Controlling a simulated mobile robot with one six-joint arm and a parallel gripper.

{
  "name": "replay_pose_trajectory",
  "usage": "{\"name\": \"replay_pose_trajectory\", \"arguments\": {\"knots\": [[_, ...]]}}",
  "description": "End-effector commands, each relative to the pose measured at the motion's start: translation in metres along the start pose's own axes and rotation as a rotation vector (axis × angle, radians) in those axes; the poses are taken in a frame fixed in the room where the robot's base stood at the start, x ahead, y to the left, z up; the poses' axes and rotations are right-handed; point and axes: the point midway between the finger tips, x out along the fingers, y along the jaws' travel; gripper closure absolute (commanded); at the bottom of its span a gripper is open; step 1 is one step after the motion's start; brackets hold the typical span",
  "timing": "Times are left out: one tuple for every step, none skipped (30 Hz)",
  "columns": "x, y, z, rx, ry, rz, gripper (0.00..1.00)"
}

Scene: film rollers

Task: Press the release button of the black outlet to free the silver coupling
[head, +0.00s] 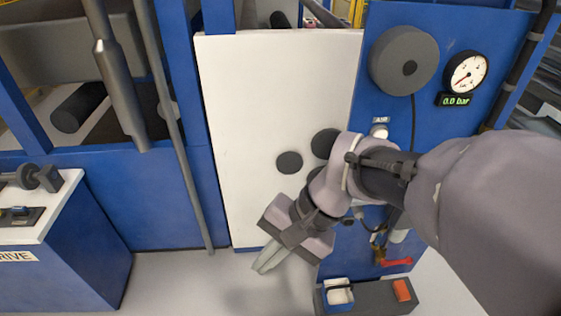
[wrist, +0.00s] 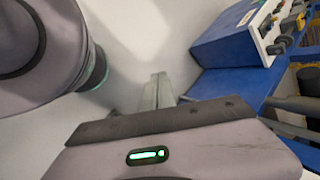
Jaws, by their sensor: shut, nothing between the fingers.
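My gripper (head: 268,261) is shut and empty, pointing down over the pale floor in front of the white panel's lower edge. In the wrist view its two fingers (wrist: 158,92) lie together with nothing between them. In the head view a small pale, silvery fitting (head: 380,131) sits on the blue panel under the AIR label, above my arm. I cannot tell whether it is the silver coupling. The black outlet and its release button cannot be made out; my arm covers part of that panel. My gripper is well to the lower left of the fitting.
A grey reel (head: 404,60) with a dark hanging hose and a pressure gauge (head: 466,72) reading 0.0 bar are on the blue panel (head: 440,125). A red lever (head: 397,262) is low down. A dark tray (head: 372,299) stands below. A blue cabinet (head: 80,250) is left.

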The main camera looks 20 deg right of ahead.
Motion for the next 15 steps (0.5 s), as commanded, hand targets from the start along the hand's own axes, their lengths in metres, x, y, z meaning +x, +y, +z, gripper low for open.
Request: {"name": "replay_pose_trajectory", "arguments": {"knots": [[0.006,-0.001,-0.009,0.064,-0.056,-0.029,1.0],[0.009,-0.004,-0.014,0.102,-0.092,-0.056,1.0],[0.013,-0.007,-0.022,0.157,-0.14,-0.096,1.0],[0.016,-0.01,-0.03,0.202,-0.177,-0.131,1.0],[0.019,-0.012,-0.039,0.249,-0.213,-0.17,1.0],[0.022,-0.015,-0.053,0.315,-0.261,-0.229,1.0],[0.025,-0.016,-0.065,0.369,-0.296,-0.281,1.0],[0.028,-0.017,-0.079,0.424,-0.329,-0.339,1.0],[0.031,-0.016,-0.101,0.5,-0.37,-0.424,1.0],[0.033,-0.013,-0.118,0.559,-0.395,-0.492,1.0],[0.035,-0.009,-0.137,0.618,-0.416,-0.565,1.0],[0.038,-0.001,-0.163,0.697,-0.436,-0.665,1.0],[0.04,0.008,-0.182,0.755,-0.445,-0.742,1.0],[0.043,0.019,-0.202,0.814,-0.449,-0.821,1.0],[0.047,0.037,-0.229,0.891,-0.446,-0.929,1.0]]}}
